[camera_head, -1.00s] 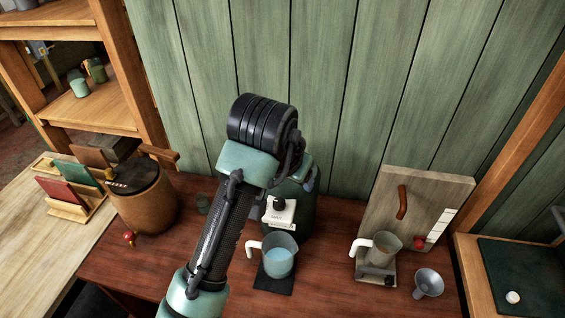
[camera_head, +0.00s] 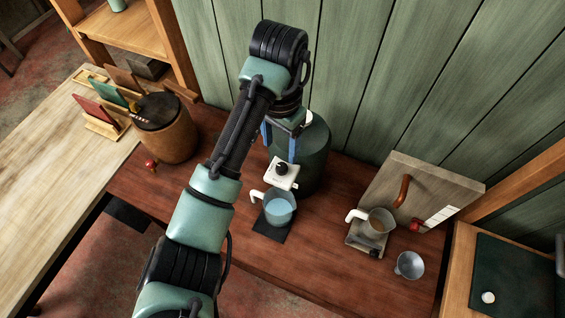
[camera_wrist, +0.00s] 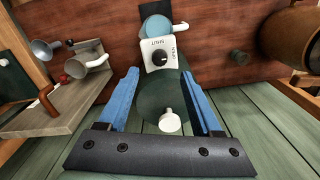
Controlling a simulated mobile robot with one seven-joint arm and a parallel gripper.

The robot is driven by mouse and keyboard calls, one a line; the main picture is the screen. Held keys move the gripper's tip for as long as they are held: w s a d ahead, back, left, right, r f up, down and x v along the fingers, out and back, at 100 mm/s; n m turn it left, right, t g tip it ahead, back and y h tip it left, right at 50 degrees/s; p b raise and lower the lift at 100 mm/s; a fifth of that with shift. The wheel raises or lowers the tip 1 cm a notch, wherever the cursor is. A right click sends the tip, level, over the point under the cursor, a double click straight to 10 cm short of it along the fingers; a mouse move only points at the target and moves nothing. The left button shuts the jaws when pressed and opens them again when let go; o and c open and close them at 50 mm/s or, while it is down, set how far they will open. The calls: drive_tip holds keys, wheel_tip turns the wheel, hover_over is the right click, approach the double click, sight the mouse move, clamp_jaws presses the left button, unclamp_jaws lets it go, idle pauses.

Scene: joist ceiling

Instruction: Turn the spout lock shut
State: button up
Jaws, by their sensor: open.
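A dark green tank (camera_head: 312,155) stands against the wall, with a white spout plate (camera_head: 290,184) on its front. A black round lock knob (camera_head: 281,168) sits on the plate. In the wrist view the plate (camera_wrist: 151,84) carries lettering, with SHUT readable, around the knob (camera_wrist: 159,67); I cannot tell where the knob points. My gripper (camera_head: 280,148) has blue fingers, open and empty, above and behind the knob in the head view. In the wrist view it (camera_wrist: 160,76) straddles the tank's outline, apart from the knob.
A brown barrel (camera_head: 168,138) with a red tap stands left. A scale with a jug (camera_head: 378,222), a funnel (camera_head: 410,265) and a leaning board (camera_head: 425,190) stand right. A white cap (camera_wrist: 169,122) tops the tank. The table front (camera_head: 320,265) is clear.

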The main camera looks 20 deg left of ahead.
sight(282, 166)
drive_tip(key=f, duration=0.2)
drive_tip(key=f+b, duration=0.1)
drive_tip(key=shift+w+d, duration=0.2)
drive_tip(key=shift+w, duration=0.05)
drive_tip(key=shift+f+p, duration=0.3)
drive_tip(key=shift+f, duration=0.1)
drive_tip(key=f, duration=0.3)
drive_tip(key=shift+s+a+p, duration=0.15)
drive_tip(key=shift+s+p, duration=0.05)
drive_tip(key=shift+p, duration=0.2)
drive_tip(key=shift+w+f, duration=0.2)
drive_tip(key=shift+f, duration=0.25)
drive_tip(key=shift+c, duration=0.3)
drive_tip(key=shift+s, duration=0.1)
drive_tip(key=shift+c, duration=1.2)
clamp_jaws()
